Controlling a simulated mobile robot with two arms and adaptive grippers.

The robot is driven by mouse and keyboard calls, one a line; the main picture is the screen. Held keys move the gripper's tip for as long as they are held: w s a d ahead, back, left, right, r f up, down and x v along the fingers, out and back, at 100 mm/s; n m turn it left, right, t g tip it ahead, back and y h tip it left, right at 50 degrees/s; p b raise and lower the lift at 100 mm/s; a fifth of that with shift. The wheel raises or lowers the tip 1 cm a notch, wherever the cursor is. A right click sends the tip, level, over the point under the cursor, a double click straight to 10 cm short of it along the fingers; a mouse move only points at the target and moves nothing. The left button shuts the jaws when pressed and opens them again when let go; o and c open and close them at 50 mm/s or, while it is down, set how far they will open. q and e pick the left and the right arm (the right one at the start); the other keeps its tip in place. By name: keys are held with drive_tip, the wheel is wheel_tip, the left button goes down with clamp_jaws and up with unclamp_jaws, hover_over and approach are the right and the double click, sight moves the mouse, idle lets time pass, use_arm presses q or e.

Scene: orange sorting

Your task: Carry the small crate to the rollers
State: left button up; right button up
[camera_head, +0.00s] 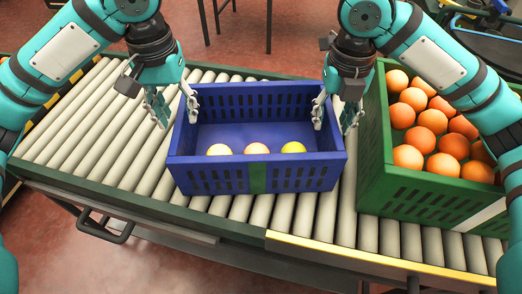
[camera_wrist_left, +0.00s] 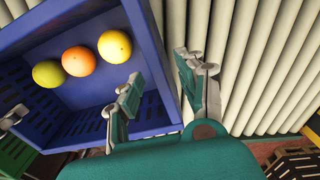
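The small blue crate (camera_head: 215,180) sits upright on the grey rollers (camera_head: 95,135), with three fruits, yellow to pale orange, along its near side. My left gripper (camera_head: 172,106) is at the crate's left wall, with one finger on the inner side and one outside. In the left wrist view, its fingers (camera_wrist_left: 158,90) are spread with the blue wall between them and a gap visible. My right gripper (camera_head: 334,114) is at the right wall, fingers also spread on either side. Whether its fingers touch the wall is hard to see.
A larger green crate (camera_head: 374,180) full of oranges stands close to the right of the blue crate. Bare rollers extend to the left. A yellow-edged rail (camera_head: 370,265) and a dark green rail (camera_head: 110,205) run along the near side.

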drive_tip(key=r, duration=0.5)
drive_tip(key=shift+s+a, duration=0.2)
drive_tip(key=shift+a, duration=0.05)
drive_tip(key=shift+r, duration=0.55)
drive_tip(key=shift+r, duration=0.1)
